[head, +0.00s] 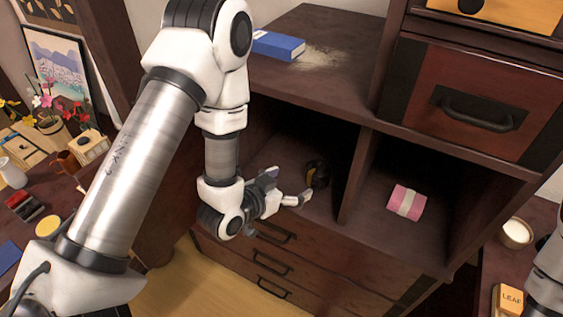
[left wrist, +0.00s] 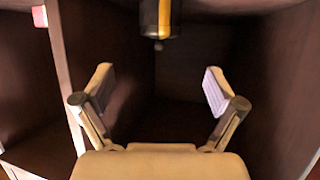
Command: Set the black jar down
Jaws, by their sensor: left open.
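The black jar (head: 318,174), dark with a yellow band, is inside the left open compartment of the dark wooden cabinet, close to the divider. My left gripper (head: 288,186) is open and empty at the mouth of that compartment, with its fingers pointing toward the jar and apart from it. In the left wrist view the jar (left wrist: 160,18) is at the top edge, partly cut off, beyond the two spread fingers (left wrist: 158,78). Nothing is between the fingers. My right gripper is out of view; only part of my right arm shows at the right edge.
A pink roll with a pale band (head: 406,202) lies in the right compartment, past the divider (head: 355,175). A blue book (head: 278,45) lies on the cabinet top. Drawers (head: 275,262) are below. A white cup (head: 516,233) and a LEAF box (head: 508,299) are at right.

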